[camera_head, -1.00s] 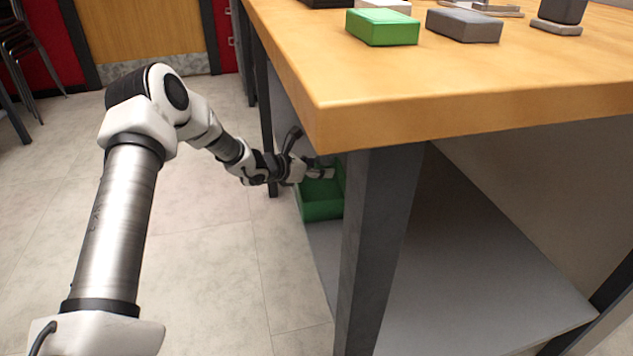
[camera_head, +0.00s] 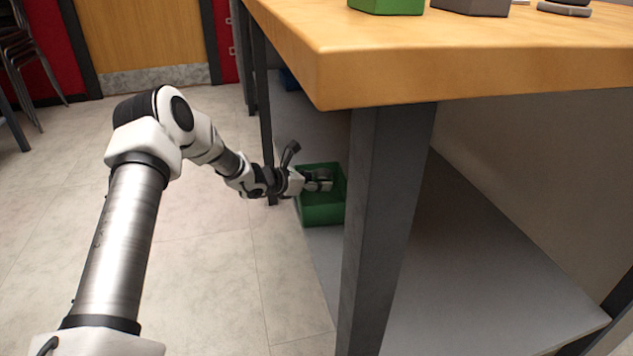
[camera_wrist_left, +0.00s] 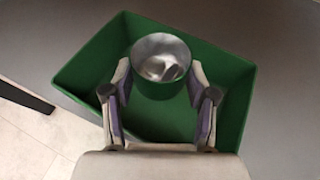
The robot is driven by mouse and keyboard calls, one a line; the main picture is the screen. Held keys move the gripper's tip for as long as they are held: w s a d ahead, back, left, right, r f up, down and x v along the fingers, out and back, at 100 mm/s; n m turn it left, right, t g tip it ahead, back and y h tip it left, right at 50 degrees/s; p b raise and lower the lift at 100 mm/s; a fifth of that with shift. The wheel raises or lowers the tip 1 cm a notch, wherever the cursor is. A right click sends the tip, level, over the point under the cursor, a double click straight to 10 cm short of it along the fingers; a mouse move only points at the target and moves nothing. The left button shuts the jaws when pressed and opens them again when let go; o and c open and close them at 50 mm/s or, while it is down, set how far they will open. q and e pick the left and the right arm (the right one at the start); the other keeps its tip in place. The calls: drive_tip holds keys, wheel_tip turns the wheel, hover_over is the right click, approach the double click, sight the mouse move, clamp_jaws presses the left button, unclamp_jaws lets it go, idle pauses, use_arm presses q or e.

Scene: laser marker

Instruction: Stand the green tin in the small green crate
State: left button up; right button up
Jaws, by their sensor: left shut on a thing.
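The small green crate (camera_head: 322,212) stands on the grey lower shelf under the table, and it fills much of the left wrist view (camera_wrist_left: 232,100). My left gripper (camera_head: 322,183) reaches in over the crate from the left. In the left wrist view its two fingers are shut on the green tin (camera_wrist_left: 160,88), one on each side. The tin is round, green outside and bare metal inside, with its open top facing the camera. It lies within the crate's outline, near the far wall. I cannot tell whether its base touches the crate floor. My right gripper is not in view.
The wooden tabletop (camera_head: 420,60) overhangs the shelf. A dark table leg (camera_head: 385,200) stands just right of the crate. The grey shelf (camera_head: 470,270) is bare right of that leg. A green box (camera_head: 386,5) and a grey box (camera_head: 470,6) sit on the tabletop.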

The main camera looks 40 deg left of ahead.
use_arm(q)
drive_tip(key=shift+f+b, duration=0.35)
drive_tip(key=o, duration=1.3)
drive_tip(key=shift+o, duration=0.2)
drive_tip(key=shift+r, duration=0.15)
